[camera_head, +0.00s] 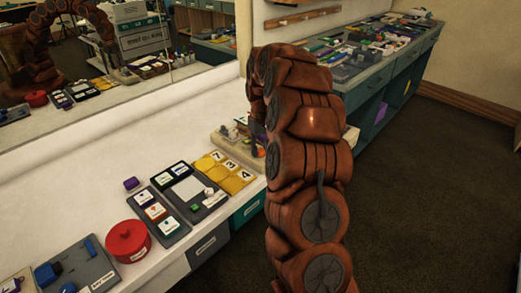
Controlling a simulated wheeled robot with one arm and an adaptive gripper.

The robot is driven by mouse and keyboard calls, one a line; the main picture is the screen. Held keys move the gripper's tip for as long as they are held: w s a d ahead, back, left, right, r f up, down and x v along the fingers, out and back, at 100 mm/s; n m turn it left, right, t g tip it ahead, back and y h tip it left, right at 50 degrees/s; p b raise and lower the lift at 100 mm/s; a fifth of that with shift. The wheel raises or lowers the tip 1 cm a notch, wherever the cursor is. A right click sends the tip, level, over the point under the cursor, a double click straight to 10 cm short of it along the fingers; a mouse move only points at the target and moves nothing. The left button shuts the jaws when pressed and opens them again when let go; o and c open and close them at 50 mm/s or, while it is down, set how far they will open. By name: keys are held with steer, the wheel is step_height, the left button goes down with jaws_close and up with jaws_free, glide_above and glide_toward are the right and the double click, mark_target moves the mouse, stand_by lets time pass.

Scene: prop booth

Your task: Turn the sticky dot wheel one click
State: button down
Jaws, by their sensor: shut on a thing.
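I cannot pick out the sticky dot wheel for certain. My own thick brown arm arches over the counter and covers part of it. A beige stand (228,143) with small parts on it stands at the left edge of my arm and is partly hidden by it.
On the white counter (85,205) are a red round lidded pot (128,242), a dark card tray (157,218), a grey tray (190,190), yellow number cards (225,171) and a purple block (131,184). A mirror runs behind. A cluttered bench (370,50) stands farther back.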

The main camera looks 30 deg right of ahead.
mark_target(261, 150)
steer(key=shift+n, duration=0.6)
steer(key=c, duration=0.8)
jaws_free()
steer(key=shift+o, duration=0.2)
step_height(261, 150, up, 12)
steer(key=shift+d, duration=0.1)
